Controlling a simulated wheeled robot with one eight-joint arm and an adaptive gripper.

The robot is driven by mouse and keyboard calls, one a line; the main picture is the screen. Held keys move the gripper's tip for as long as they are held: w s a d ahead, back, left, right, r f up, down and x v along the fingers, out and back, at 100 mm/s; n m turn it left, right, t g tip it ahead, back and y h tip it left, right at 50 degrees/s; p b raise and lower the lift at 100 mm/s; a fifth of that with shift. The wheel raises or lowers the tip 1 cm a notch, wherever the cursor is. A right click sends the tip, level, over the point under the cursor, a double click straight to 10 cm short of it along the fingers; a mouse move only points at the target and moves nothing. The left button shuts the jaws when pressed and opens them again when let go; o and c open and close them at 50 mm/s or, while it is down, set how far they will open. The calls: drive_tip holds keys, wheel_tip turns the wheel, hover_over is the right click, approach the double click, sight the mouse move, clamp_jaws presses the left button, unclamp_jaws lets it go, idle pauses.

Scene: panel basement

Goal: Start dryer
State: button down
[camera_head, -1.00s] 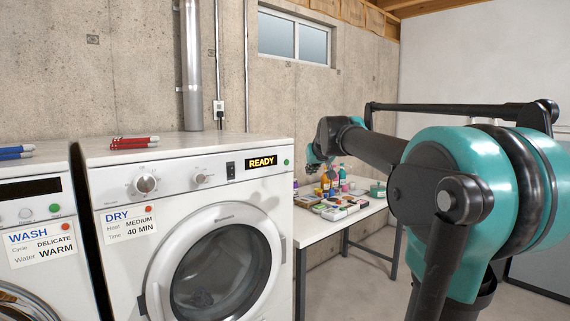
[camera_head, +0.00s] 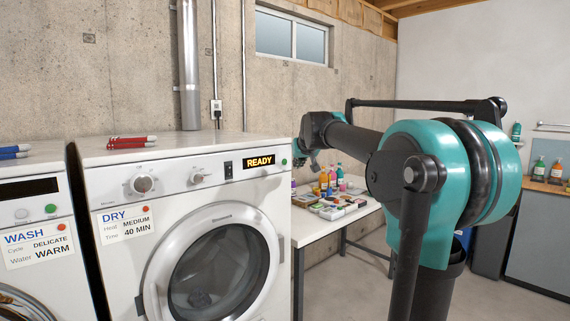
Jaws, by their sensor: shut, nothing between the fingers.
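The white dryer (camera_head: 180,202) stands at centre-left with its round door (camera_head: 158,280) closed. Its panel has a large knob (camera_head: 141,184), a smaller knob (camera_head: 198,178), a black rocker switch (camera_head: 228,170), a lit READY display (camera_head: 259,161) and a green button (camera_head: 284,161) at the right end. A card (camera_head: 124,224) reads DRY, heat MEDIUM, time 40 MIN. My gripper (camera_head: 303,162) is small and partly hidden by my arm, just right of the green button in the picture. It is shut and empty; I cannot tell whether it touches the dryer.
A washer (camera_head: 32,210) with a WASH card stands to the left. Red pens (camera_head: 131,141) lie on the dryer top. A white table (camera_head: 310,231) behind my arm holds bottles (camera_head: 331,177) and small boxes. A counter with bottles (camera_head: 540,168) stands at far right.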

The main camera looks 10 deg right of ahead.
sight(285, 162)
drive_tip(key=shift+w+a, duration=0.55)
drive_tip(key=shift+w, duration=0.2)
drive_tip(key=shift+w+a, duration=0.5)
drive_tip(key=shift+w, duration=0.2)
drive_tip(key=shift+w, duration=0.1)
idle(0.4)
drive_tip(key=shift+w+a, duration=0.25)
